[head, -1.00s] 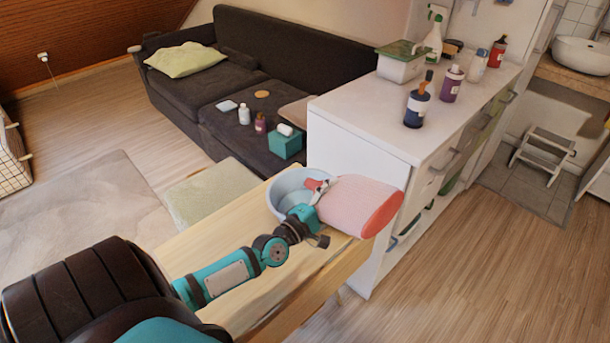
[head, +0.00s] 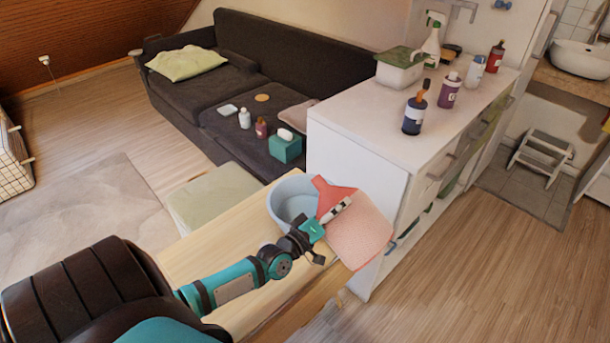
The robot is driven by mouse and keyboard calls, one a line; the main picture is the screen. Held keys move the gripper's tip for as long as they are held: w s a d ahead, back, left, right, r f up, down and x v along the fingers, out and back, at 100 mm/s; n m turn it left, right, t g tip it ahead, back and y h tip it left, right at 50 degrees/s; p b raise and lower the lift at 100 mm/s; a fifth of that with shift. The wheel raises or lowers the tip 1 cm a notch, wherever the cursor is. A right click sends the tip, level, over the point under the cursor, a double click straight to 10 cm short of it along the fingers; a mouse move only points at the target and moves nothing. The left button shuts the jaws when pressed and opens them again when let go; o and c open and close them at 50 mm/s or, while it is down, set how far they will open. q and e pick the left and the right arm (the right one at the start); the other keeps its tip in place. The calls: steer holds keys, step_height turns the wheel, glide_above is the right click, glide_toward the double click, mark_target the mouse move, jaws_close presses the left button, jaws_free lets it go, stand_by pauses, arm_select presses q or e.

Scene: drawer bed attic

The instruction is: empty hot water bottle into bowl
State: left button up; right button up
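The hot water bottle (head: 357,238) is pink with a red neck and shoulder. It is tilted at the right end of the wooden table, its neck toward the upper left, over or beside the bowl's right rim. The light blue bowl (head: 287,199) stands on the table just left of it; its right part is hidden behind the bottle and my gripper. My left gripper (head: 336,210) lies across the bottle's red shoulder and appears shut on it; the grip is partly hidden. I cannot see whether water is flowing. My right gripper is not in view.
The wooden table (head: 205,250) is clear left of the bowl. A white cabinet (head: 350,150) stands close behind and right, with several bottles and a green-lidded box (head: 400,67) on top. A dark sofa (head: 290,50) and a pale green stool (head: 213,193) are farther back.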

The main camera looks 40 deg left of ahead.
mark_target(331, 198)
arm_select(q)
steer(key=shift+w+a+r+m, duration=0.1)
steer(key=shift+a+r+m, duration=0.15)
steer(key=shift+m, duration=0.35)
steer(key=shift+a+r+m, duration=0.1)
steer(key=shift+a+m, duration=0.25)
steer(key=shift+m, duration=0.25)
steer(key=r+m+p, duration=0.1)
steer(key=a+m+p, duration=0.1)
steer(key=p, duration=0.1)
steer(key=shift+r+m, duration=0.4)
steer(key=r+m+p, duration=0.1)
steer(key=r+p, duration=0.1)
steer(key=p, duration=0.1)
steer(key=r+m+p, duration=0.2)
steer(key=r+p, duration=0.1)
steer(key=d+r+m+p, duration=0.1)
steer(key=r+m+p, duration=0.1)
steer(key=r+p, duration=0.1)
steer(key=shift+r, duration=0.1)
steer(key=shift+f+m, duration=0.35)
steer(key=shift+m, duration=0.75)
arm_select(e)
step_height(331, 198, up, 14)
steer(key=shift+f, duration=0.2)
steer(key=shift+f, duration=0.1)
